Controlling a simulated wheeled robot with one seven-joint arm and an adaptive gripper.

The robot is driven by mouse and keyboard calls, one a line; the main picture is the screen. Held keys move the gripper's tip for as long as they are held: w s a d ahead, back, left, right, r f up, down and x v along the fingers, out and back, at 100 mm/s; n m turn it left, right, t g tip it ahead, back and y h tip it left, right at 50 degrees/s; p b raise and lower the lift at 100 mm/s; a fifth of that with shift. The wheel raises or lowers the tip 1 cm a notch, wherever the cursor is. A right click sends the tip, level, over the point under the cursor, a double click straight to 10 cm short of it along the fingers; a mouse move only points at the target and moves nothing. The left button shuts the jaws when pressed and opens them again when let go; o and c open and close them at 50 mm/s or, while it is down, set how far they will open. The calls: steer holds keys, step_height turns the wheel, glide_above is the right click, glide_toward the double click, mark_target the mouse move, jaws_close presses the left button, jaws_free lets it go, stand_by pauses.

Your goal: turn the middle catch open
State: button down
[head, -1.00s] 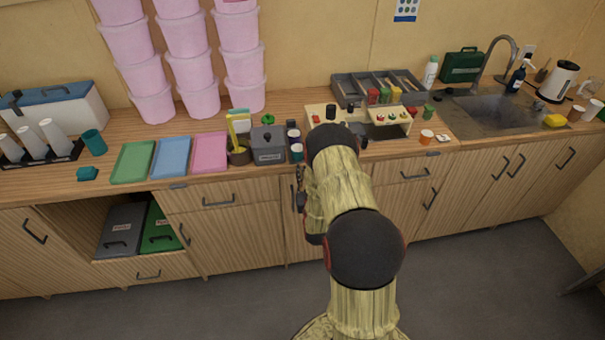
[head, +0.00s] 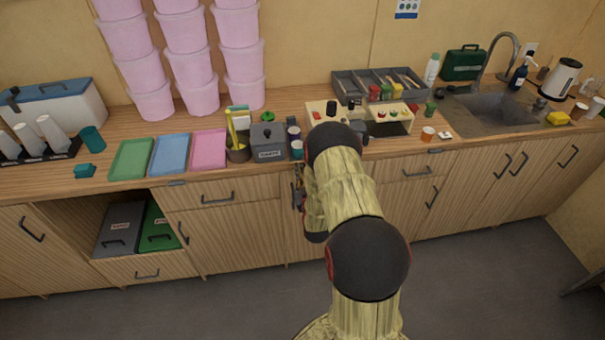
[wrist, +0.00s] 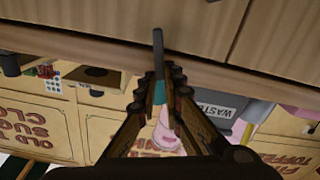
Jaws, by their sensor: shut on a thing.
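In the wrist view a slim grey bar, which looks like the middle catch (wrist: 158,48), stands upright in the picture, across the line of the counter edge. My gripper (wrist: 163,78) is shut on its lower end, with a fingertip on each side. In the head view my gripper (head: 298,188) is in front of the cabinet fronts, just below the counter edge, and mostly hidden by my arm. The middle catch is hidden there. Small grey catches show on the counter edge to the left (head: 177,183) and right (head: 435,151).
A grey waste bin (head: 268,143), cups (head: 297,150) and a cream stand (head: 316,112) are on the counter above my gripper. Green, blue and pink trays (head: 209,150) lie to the left. A cubby with grey and green boxes (head: 158,228) is open below. The floor in front is clear.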

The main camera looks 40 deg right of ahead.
steer(key=shift+w+a+f+n+b, duration=0.1)
steer(key=shift+a+f+n+b, duration=0.1)
steer(key=shift+n+b, duration=1.9)
steer(key=shift+w+a+f+n+b, duration=0.1)
steer(key=shift+f+n+b, duration=0.15)
steer(key=shift+n+b, duration=1.85)
steer(key=shift+w+a+f+n+b, duration=0.15)
steer(key=shift+n+b, duration=0.65)
steer(key=shift+n, duration=2.5)
steer(key=shift+s+f, duration=0.1)
steer(key=c, duration=1.9)
jaws_free()
steer(key=v, duration=1.2)
